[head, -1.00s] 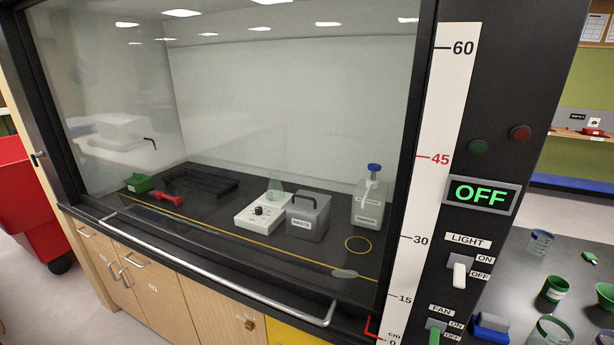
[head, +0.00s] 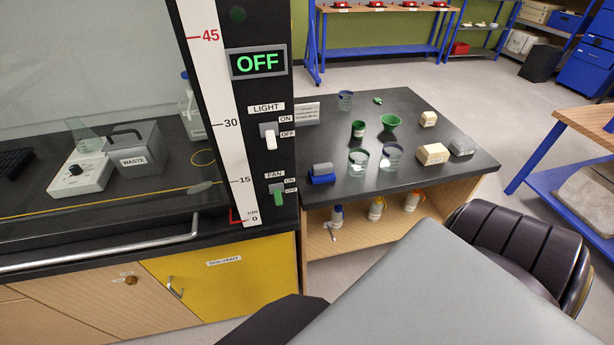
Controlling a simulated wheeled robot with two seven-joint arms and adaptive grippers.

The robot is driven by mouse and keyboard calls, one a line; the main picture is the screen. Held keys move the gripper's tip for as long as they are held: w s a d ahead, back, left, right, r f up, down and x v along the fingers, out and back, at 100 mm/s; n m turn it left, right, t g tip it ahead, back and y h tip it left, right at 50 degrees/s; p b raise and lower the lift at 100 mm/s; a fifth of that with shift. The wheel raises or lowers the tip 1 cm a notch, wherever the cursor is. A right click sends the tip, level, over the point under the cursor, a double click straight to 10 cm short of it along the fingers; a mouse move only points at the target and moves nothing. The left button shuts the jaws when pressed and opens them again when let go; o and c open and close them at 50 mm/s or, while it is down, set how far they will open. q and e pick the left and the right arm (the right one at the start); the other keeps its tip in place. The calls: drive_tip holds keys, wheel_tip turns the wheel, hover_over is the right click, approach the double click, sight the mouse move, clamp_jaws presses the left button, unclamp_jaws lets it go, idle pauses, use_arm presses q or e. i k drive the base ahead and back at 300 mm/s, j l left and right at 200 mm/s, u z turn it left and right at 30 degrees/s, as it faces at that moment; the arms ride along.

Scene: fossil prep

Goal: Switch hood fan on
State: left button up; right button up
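The fan switch (head: 278,196) is a green lever on the black hood post, under the FAN label (head: 275,174). Its lever points down, beside the OFF mark. Above it, the white light switch (head: 271,140) also points down. A display (head: 258,63) higher on the post reads OFF in green. Part of my own arm, grey and black, fills the lower right, well apart from the switch. I see no gripper fingertips.
The hood sash handle (head: 100,248) runs along the front at left, above a yellow solvent cabinet (head: 215,270). A dark bench (head: 330,205) with cups, beakers and blocks stands right of the post. Open floor lies beyond the bench.

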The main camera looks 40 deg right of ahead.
sight(278, 196)
drive_tip(key=k+l+z, duration=0.1)
drive_tip(key=z, duration=0.75)
drive_tip(key=k, duration=0.05)
